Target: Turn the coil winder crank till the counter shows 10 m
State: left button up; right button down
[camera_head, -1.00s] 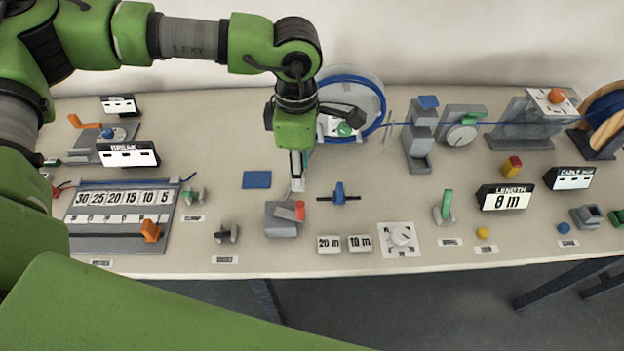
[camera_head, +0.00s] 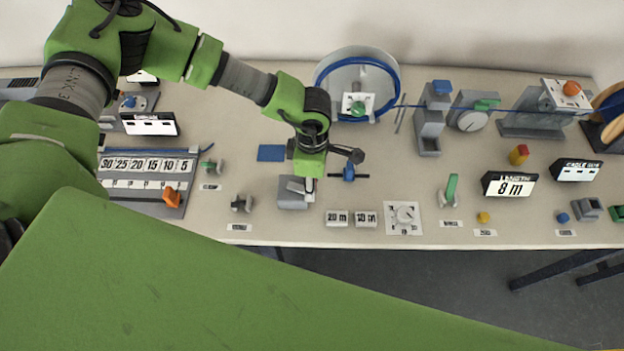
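The coil winder (camera_head: 388,78) is a pale disc at the back, with blue cable wound around it. A green knob (camera_head: 358,109), apparently its crank handle, shows over a white plate in front of the disc. The LENGTH counter (camera_head: 509,189) on the right reads 8 m. My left gripper (camera_head: 303,188) points down over a grey block (camera_head: 291,204), in front of and left of the winder and apart from the crank. Its fingers are small and partly hidden, so I cannot tell whether they are open or hold something. My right gripper is not in view.
Blue cable (camera_head: 460,107) runs from the winder past a grey stand (camera_head: 430,125) and a dial (camera_head: 472,121) to a spool (camera_head: 606,107). A blue pad (camera_head: 271,153) lies left of the gripper. White 20 m and 10 m tiles (camera_head: 337,219) lie near the front edge.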

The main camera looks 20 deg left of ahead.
pick_arm(q)
jog(key=shift+f, duration=0.15)
grip_shut()
jog(key=m+b, duration=0.1)
jog(key=s+m+b, duration=0.1)
jog(key=shift+a+f+m+b, duration=0.1)
jog(key=shift+f+m+b, duration=0.1)
jog(key=shift+m+b, duration=0.2)
jog(key=s+m+b, duration=0.1)
jog(key=m+b, duration=0.2)
jog(key=s+a+m+b, duration=0.1)
jog(key=m+b, duration=0.2)
jog(key=s+a+m+b, duration=0.1)
jog(key=m+b, duration=0.1)
jog(key=b, duration=0.1)
jog(key=shift+s+a+m+b, duration=0.1)
jog(key=shift+a+m+b, duration=0.1)
jog(key=shift+m+b, duration=0.15)
jog(key=shift+s+a+r+m+b, duration=0.15)
jog(key=shift+a+m+b, duration=0.15)
jog(key=shift+m+b, duration=0.45)
jog(key=shift+s+a+r+m+b, duration=0.1)
jog(key=shift+a+m+b, duration=0.15)
jog(key=shift+m+b, duration=0.45)
grip_release()
